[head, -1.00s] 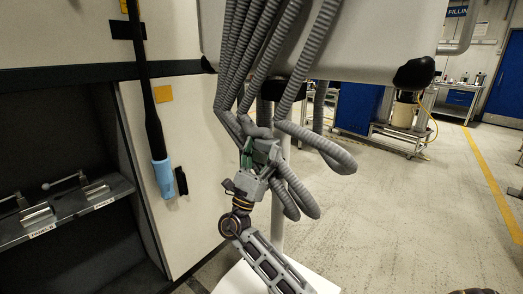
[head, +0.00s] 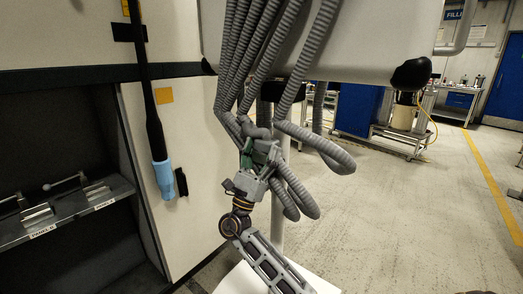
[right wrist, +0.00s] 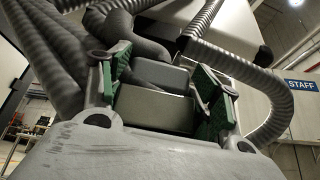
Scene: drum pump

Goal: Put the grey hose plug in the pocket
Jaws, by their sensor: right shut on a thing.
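My right gripper (head: 262,150) is up among the hanging grey hoses in the head view. In the right wrist view its green-padded fingers (right wrist: 165,85) stand on either side of a grey block-shaped piece, which I take to be the grey hose plug (right wrist: 160,76). The gripper is shut on it. Hoses cross in front of and behind the fingers, so the plug is mostly hidden in the head view. I cannot identify the pocket with certainty. A small black fitting (head: 181,182) sits on the pale panel to the left, apart from the gripper. My left gripper is not in view.
Several ribbed grey hoses (head: 317,42) hang around the gripper from above. A shelf with clamps (head: 70,215) is at far left. Open floor (head: 400,215) lies to the right.

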